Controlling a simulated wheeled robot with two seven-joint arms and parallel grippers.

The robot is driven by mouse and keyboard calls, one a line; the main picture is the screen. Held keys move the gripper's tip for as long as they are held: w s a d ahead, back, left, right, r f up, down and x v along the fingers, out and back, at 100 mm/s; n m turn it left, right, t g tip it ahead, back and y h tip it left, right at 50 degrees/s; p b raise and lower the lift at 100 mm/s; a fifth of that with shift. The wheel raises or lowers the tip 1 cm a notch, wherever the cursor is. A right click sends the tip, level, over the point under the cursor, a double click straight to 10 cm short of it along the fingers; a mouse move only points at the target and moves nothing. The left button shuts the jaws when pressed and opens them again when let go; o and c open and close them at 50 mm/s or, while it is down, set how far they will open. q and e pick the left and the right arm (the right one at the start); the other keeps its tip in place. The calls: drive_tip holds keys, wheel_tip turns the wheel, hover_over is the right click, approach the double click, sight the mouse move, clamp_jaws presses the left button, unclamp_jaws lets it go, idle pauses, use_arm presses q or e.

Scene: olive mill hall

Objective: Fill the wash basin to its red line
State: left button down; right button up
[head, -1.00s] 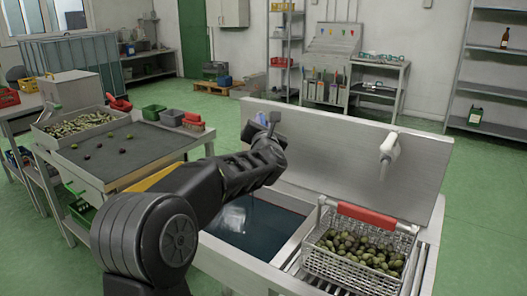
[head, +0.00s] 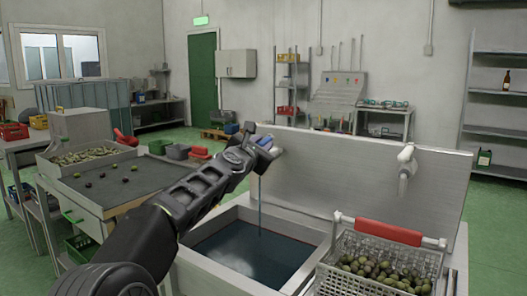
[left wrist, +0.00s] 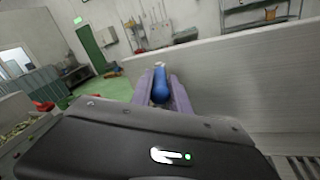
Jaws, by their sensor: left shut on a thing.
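The wash basin (head: 213,275) is a steel sink sunk in the bench, with dark water (head: 245,258) in it. A thin stream of water (head: 260,207) falls into it from the tap below my gripper. My left gripper (head: 265,146) is shut on a blue tap handle, above the back of the basin. In the left wrist view the blue handle (left wrist: 161,86) lies between the two fingers. The tap's spout is mostly hidden behind my gripper. My right gripper is not in view.
A wire basket of olives (head: 375,268) with a red handle stands right of the basin. A white nozzle (head: 405,160) sits at the steel back panel (head: 350,165). A sorting table (head: 115,185) stands to the left. Green floor lies beyond.

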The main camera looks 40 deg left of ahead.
use_arm(q)
drive_tip(key=shift+a+f+b, duration=0.15)
drive_tip(key=shift+b, duration=0.25)
drive_tip(key=shift+s+a+m+t+h+b, duration=0.15)
drive_tip(key=shift+a+m+h+b, duration=0.2)
drive_tip(key=shift+m+h+b, duration=0.35)
drive_tip(key=shift+a+m+t+h+b, duration=0.1)
drive_tip(key=shift+a+m+h+b, duration=0.3)
drive_tip(key=shift+h, duration=0.65)
drive_tip(key=shift+s+a+m+t+h+b, duration=0.15)
drive_tip(key=shift+a+m+h+b, duration=0.25)
drive_tip(key=shift+m+h, duration=0.35)
drive_tip(key=shift+w+d+r+h, duration=0.1)
drive_tip(key=shift+r+h, duration=0.1)
drive_tip(key=shift+h, duration=0.1)
drive_tip(key=c, duration=1.3)
unclamp_jaws()
drive_tip(key=shift+c, duration=0.2)
drive_tip(key=s+b, duration=0.1)
drive_tip(key=s, duration=0.6)
drive_tip(key=shift+s, duration=0.35)
